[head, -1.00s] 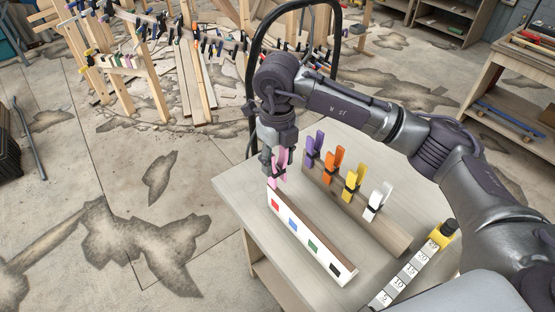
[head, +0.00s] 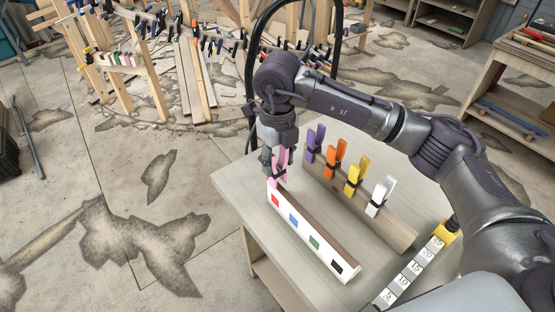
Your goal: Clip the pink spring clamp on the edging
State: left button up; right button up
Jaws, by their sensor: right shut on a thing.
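The pink spring clamp (head: 279,172) is held in my right gripper (head: 274,160), which is shut on it and points down. The clamp is at the far left end of a wooden strip (head: 312,245) with a white front face and several coloured squares. Its lower part is close to the strip's top; I cannot tell whether its jaws grip the strip or whether this strip is the edging. My left gripper is not in view.
Purple (head: 315,146), orange (head: 335,160), yellow (head: 355,176) and white (head: 379,198) clamps stand on a wooden rail (head: 400,232) behind the strip. A numbered tape (head: 412,268) lies at the right. A curved structure (head: 215,45) with many clamps stands behind on the floor.

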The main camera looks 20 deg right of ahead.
aim_at(277, 173)
jog(key=shift+f, duration=0.15)
jog(key=shift+f+b, duration=0.95)
jog(key=shift+b, duration=0.1)
jog(key=shift+f, duration=0.15)
jog(key=shift+f+b, duration=0.45)
jog(key=shift+b, duration=0.2)
jog(key=shift+f, duration=0.1)
jog(key=shift+f+b, duration=0.45)
jog(key=shift+b, duration=0.2)
jog(key=o, duration=1.5)
jog(key=shift+c, duration=0.2)
